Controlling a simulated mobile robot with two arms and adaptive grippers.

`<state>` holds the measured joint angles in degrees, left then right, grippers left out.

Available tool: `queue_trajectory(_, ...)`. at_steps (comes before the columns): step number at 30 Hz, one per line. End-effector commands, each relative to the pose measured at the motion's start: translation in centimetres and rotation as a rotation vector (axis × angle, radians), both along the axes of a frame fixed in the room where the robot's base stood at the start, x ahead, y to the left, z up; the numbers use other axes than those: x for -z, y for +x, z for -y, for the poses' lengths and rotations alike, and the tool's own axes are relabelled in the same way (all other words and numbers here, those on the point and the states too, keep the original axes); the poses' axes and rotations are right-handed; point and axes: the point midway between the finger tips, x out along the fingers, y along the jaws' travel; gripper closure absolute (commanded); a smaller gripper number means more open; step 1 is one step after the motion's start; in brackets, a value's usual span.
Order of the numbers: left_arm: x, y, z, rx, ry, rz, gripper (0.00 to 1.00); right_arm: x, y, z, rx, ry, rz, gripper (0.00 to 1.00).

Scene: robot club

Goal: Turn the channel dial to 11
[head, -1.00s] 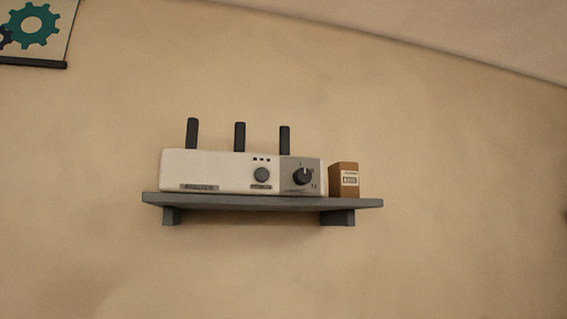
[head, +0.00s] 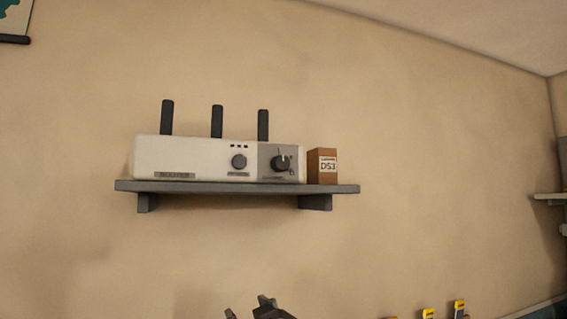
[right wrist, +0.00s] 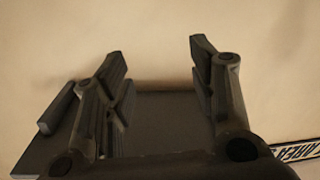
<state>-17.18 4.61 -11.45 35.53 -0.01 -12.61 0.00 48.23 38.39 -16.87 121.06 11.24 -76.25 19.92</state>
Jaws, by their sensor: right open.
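The channel dial (head: 280,163) is a black round knob with a light pointer mark, on the grey right panel of a white router (head: 205,150). The pointer looks roughly upward; the panel's small marks are too small to read surely. A second dark round knob (head: 239,161) sits left of the panel. My right gripper (right wrist: 155,70) is open and empty, facing the bare wall in the right wrist view. In the head view, dark gripper tips (head: 250,308) show at the bottom edge, well below the router and apart from it. My left gripper does not clearly show.
The router stands on a grey wall shelf (head: 235,188) with three black antennas. A brown box (head: 322,167) stands just right of the router, near the dial. Yellow-topped items (head: 428,313) show at the bottom right. The wall below the shelf is clear.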

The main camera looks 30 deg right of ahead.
Motion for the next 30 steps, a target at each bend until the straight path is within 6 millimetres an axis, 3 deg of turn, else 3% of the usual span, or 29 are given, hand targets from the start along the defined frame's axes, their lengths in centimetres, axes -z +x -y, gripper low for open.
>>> queue_trajectory(1, -0.3, 0.0, 0.0, 0.000, 0.000, 0.000, 0.60, -4.3, -0.8, 0.7, 0.012, -0.007, 0.067, 0.47)
queue_trajectory(6, -0.7, 0.0, 0.0, -0.001, 0.000, 0.000, 0.60, -15.5, -4.6, 2.6, 0.050, -0.006, 0.258, 0.47)
queue_trajectory(9, -0.9, 0.0, 0.0, -0.001, 0.000, 0.000, 0.60, -20.4, -7.2, 3.6, 0.069, -0.003, 0.348, 0.47)
queue_trajectory(12, -1.0, 0.0, 0.0, -0.001, 0.000, 0.000, 0.60, -23.7, -9.3, 4.3, 0.082, 0.002, 0.412, 0.47)
queue_trajectory(16, -1.1, 0.0, 0.0, -0.001, 0.000, 0.000, 0.60, -25.9, -10.8, 4.8, 0.091, 0.008, 0.455, 0.47)
queue_trajectory(20, -1.6, 0.0, 0.0, -0.001, 0.000, 0.000, 0.60, -26.7, -10.5, 5.0, 0.094, 0.010, 0.461, 0.47)
queue_trajectory(30, -5.3, 0.0, 0.0, 0.000, 0.000, 0.000, 0.60, -29.2, -5.2, 6.4, 0.095, 0.009, 0.458, 0.47)
